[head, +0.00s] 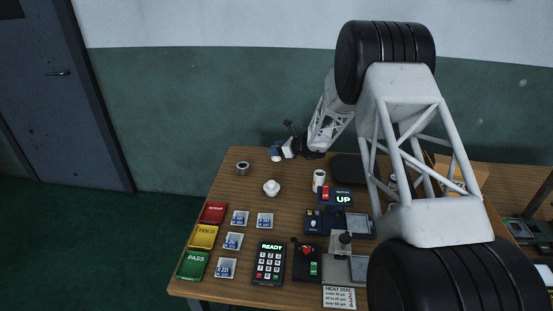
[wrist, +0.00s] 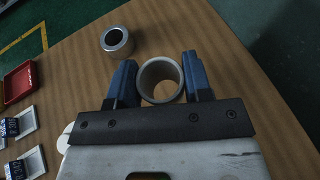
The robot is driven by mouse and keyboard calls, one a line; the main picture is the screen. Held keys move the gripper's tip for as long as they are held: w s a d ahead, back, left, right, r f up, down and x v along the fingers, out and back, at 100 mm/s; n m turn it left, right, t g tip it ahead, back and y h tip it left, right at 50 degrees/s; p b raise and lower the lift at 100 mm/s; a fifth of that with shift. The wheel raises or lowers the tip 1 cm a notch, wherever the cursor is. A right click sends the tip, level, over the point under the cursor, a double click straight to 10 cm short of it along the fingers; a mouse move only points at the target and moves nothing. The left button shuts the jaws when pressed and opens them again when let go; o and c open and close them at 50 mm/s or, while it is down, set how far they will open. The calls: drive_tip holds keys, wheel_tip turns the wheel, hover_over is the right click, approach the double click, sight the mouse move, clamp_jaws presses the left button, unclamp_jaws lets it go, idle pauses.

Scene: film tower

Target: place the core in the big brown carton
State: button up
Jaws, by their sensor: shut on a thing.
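In the wrist view my gripper (wrist: 159,64) has its two blue fingers on either side of a pale, hollow ring-shaped core (wrist: 147,94). It is shut on the core, and its open end faces the camera.
A metal-rimmed roll (head: 242,168) stands near the gripper; it also shows in the wrist view (wrist: 115,40). A white round object (head: 271,187), a white cylinder (head: 319,180), coloured trays (head: 203,237) and a keypad (head: 269,263) stand on the wooden table.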

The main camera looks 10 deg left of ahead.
drive_tip(key=shift+f, duration=0.1)
drive_tip(key=shift+f, duration=2.25)
drive_tip(key=shift+f, duration=0.2)
drive_tip(key=o, duration=0.9)
drive_tip(key=shift+v, duration=3.95)
drive_tip(key=shift+w+r, duration=0.15)
